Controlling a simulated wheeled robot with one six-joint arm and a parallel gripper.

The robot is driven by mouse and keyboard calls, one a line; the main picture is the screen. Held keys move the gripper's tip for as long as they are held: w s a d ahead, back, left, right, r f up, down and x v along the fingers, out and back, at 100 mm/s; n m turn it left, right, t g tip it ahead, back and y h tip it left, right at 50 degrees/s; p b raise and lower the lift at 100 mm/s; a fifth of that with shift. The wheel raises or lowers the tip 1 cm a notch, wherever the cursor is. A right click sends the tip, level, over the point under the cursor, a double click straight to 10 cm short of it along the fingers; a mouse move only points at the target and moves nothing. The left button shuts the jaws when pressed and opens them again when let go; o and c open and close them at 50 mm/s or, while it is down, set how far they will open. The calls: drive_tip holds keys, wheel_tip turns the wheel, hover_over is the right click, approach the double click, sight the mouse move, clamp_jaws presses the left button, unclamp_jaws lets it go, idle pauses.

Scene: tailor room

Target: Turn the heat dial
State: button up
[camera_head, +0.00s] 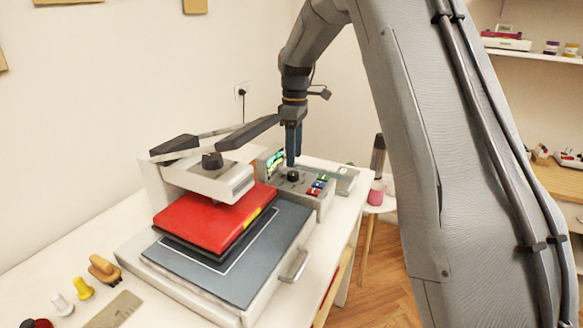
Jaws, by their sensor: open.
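A heat press with a red upper plate (212,217) and a dark grey lower plate (220,275) stands on the white table. Its control box (312,202) is at the back right, with a lit green display, coloured buttons and a black dial (293,176) on top. Another black knob (212,160) sits on top of the press head. My gripper (292,162) points down just above the black dial on the control box. Its blue fingers look close together from this angle, and they are open. I cannot tell whether the fingertips touch the dial.
The press's long dark handle (248,133) reaches up close to the left of my gripper. Small yellow, white and brown tools (83,288) lie at the table's front left. A pink cup (377,192) stands on a stool behind.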

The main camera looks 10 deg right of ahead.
sight(293, 172)
drive_tip(key=w, duration=0.1)
drive_tip(key=w+n, duration=0.1)
drive_tip(key=shift+w+r+n, duration=0.3)
drive_tip(key=shift+w, duration=0.1)
drive_tip(key=shift+s+a+f+p, duration=0.1)
drive_tip(key=shift+f+p, duration=0.7)
drive_tip(key=shift+f, duration=1.1)
drive_tip(key=shift+s+f+p, duration=0.1)
drive_tip(key=shift+f+p, duration=0.65)
drive_tip(key=shift+f, duration=1.15)
drive_tip(key=c, duration=1)
drive_tip(key=shift+c, duration=0.2)
drive_tip(key=m+b, duration=0.2)
drive_tip(key=m, duration=0.3)
drive_tip(key=shift+w+m, duration=0.1)
drive_tip(key=shift+m, duration=0.2)
drive_tip(key=m, duration=0.2)
drive_tip(key=m+b, duration=0.1)
drive_tip(key=m, duration=0.3)
drive_tip(key=shift+d+b, duration=0.25)
drive_tip(key=shift+b, duration=0.05)
drive_tip(key=shift+r, duration=0.1)
